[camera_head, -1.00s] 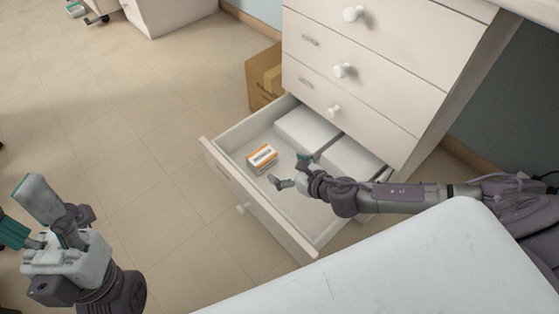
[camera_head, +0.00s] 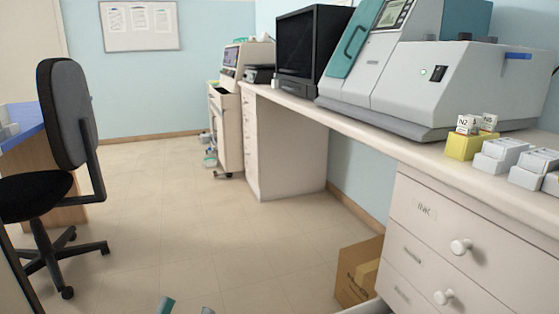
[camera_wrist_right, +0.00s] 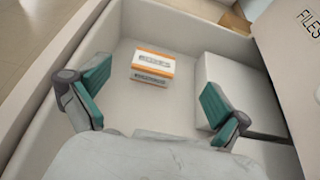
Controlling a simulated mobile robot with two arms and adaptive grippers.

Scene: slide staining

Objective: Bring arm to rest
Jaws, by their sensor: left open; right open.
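My left gripper (camera_head: 186,309) shows only as teal and grey fingertips at the bottom edge of the head view, apart and with nothing visible between them. The rest of the left arm is out of view. In the right wrist view my right gripper (camera_wrist_right: 155,102) is open, its two teal fingers wide apart above an open drawer (camera_wrist_right: 180,28). A small white and orange box (camera_wrist_right: 152,67) lies in the drawer beyond the fingertips, not held. The right arm is not in the head view.
A white box (camera_wrist_right: 240,90) also lies in the drawer. A cardboard box (camera_head: 358,272) stands on the floor by the drawer cabinet (camera_head: 470,235). The counter holds a large analyser (camera_head: 440,85) and a yellow block (camera_head: 464,146). An office chair (camera_head: 65,130) stands left; the middle floor is clear.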

